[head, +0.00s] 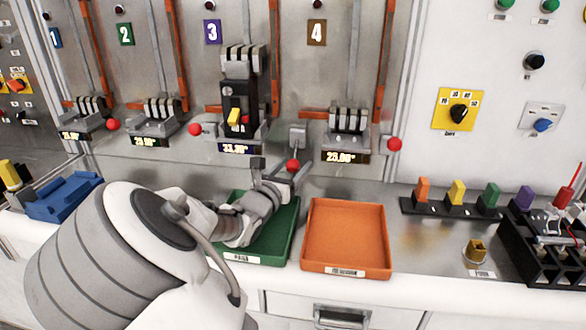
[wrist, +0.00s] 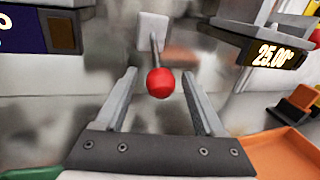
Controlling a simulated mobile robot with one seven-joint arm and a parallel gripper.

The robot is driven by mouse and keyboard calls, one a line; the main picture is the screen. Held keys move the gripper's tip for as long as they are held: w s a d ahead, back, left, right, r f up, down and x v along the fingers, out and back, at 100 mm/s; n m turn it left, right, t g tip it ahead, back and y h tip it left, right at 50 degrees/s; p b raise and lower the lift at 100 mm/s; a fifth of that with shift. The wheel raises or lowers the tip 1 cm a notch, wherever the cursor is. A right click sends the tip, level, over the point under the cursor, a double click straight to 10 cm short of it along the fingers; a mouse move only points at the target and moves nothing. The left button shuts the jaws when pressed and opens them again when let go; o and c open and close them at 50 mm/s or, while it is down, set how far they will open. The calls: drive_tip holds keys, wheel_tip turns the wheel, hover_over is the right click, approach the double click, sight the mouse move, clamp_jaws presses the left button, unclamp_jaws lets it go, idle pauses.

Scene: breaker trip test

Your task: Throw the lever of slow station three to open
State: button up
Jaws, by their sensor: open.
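Station three has a purple "3" plate (head: 212,32) and a dark breaker with a yellow toggle (head: 233,116), above a lit display (head: 237,148). To its right, a lever with a red ball knob (head: 293,166) hangs from a pale mounting plate (head: 298,135). The knob (wrist: 160,83) also shows in the wrist view, on a short grey rod. My gripper (head: 282,173) is open at the knob. In the wrist view its fingers (wrist: 158,92) stand left and right of the knob, with gaps on both sides. Contact is not visible.
Below my gripper are a green tray (head: 285,238) and an orange tray (head: 346,235). Other red knobs stand at left (head: 194,129) and right (head: 394,144). A blue holder (head: 65,196) lies at left; a rack with coloured tags (head: 455,207) is at right.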

drive_tip(key=shift+c, duration=0.2)
clamp_jaws()
idle(1.3)
